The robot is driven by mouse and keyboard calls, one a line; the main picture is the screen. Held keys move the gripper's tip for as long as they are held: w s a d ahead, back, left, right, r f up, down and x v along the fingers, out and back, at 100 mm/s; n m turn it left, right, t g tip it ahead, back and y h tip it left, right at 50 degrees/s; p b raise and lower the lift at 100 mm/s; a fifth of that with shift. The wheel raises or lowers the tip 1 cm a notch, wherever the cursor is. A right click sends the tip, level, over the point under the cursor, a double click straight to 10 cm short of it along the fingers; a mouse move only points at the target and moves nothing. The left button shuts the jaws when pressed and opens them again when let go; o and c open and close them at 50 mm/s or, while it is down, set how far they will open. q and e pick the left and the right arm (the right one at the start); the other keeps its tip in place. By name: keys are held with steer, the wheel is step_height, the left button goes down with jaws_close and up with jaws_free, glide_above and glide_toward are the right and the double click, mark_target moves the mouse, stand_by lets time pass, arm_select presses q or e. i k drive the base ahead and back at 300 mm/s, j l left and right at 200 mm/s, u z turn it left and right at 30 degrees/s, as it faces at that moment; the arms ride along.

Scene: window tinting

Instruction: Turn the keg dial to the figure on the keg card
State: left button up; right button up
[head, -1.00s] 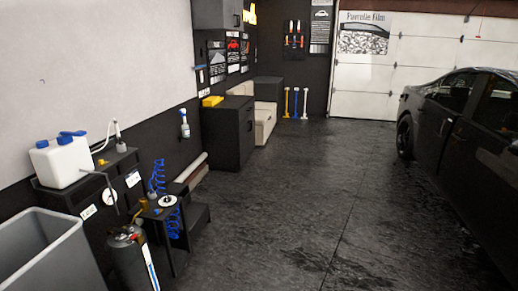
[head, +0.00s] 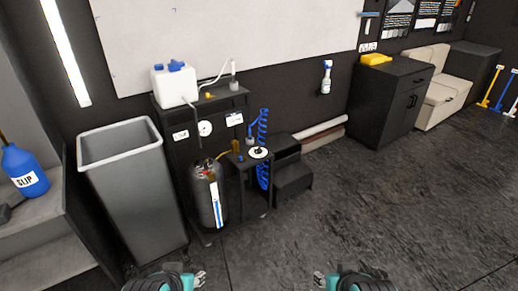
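The dark metal keg (head: 207,195) stands on the floor in front of a black cart, with a white and blue strip down its side. A white round disc with a dark knob (head: 258,153), perhaps the dial, sits on the low shelf right of the keg. A round white gauge (head: 205,128) is on the cart's front. Two small white cards, left (head: 181,135) and right (head: 234,118), are on the cart; their writing is too small to read. My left gripper (head: 198,279) and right gripper (head: 320,279) are at the bottom edge, well short of the keg, apparently empty.
A grey bin (head: 135,190) stands left of the keg. A white jug (head: 175,86) with blue caps is on the cart (head: 170,155). A blue coiled hose (head: 263,170) hangs beside black steps (head: 292,180). A blue bottle (head: 24,170) stands far left. Floor at right is open.

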mark_target(258, 151)
steer(key=l+u, duration=0.15)
steer(key=l, duration=0.3)
steer(key=i+j+z, duration=0.15)
steer(key=z, duration=0.2)
steer(key=i+j+z, duration=0.15)
steer(key=z, duration=0.15)
steer(key=i+j+z, duration=0.15)
steer(key=z, duration=0.2)
steer(key=i+j, duration=0.15)
steer(key=j, duration=0.25)
steer(key=i+j+z, duration=0.1)
steer(key=j, duration=0.25)
steer(key=i+j, duration=0.2)
steer(key=j, duration=0.2)
steer(key=i+j+z, duration=0.15)
steer(key=j, duration=0.25)
steer(key=i+j, duration=0.1)
steer(key=j, duration=0.3)
steer(key=i+j+z, duration=0.1)
steer(key=j, duration=0.3)
